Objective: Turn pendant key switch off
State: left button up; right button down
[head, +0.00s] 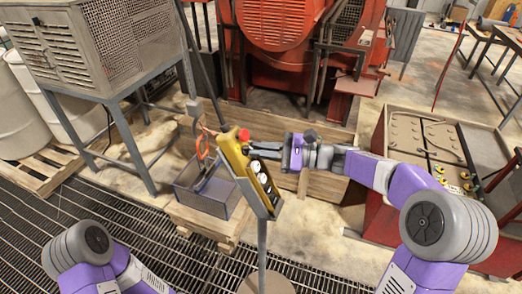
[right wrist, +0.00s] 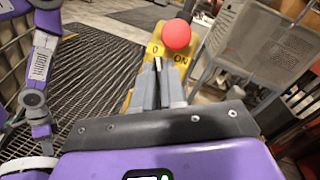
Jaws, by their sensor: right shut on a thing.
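The yellow pendant (head: 234,157) stands on a grey post in the middle of the head view, with a red button (head: 243,135) near its top and several paler controls down its face. In the right wrist view the red button (right wrist: 176,34) sits above the marks "0" and "ON" on the pendant face (right wrist: 153,48). My right gripper (head: 254,150) reaches the pendant from the right. Its fingertips (right wrist: 159,70) are closed on the key switch, between "0" and "ON"; the fingers mostly hide the key, so its angle is unclear.
A grey open bin (head: 222,205) with tools stands on a wooden crate behind the pendant. A red machine (head: 275,25) fills the back. A red-sided cabinet (head: 385,218) stands at right. A grey cage on legs (head: 75,50) stands at left, beside floor grating (head: 60,225).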

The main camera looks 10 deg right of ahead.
jog(key=c, duration=1.2)
grip_release()
jog(key=v, duration=0.7)
jog(key=shift+s+d, duration=0.15)
jog(key=shift+d, duration=0.15)
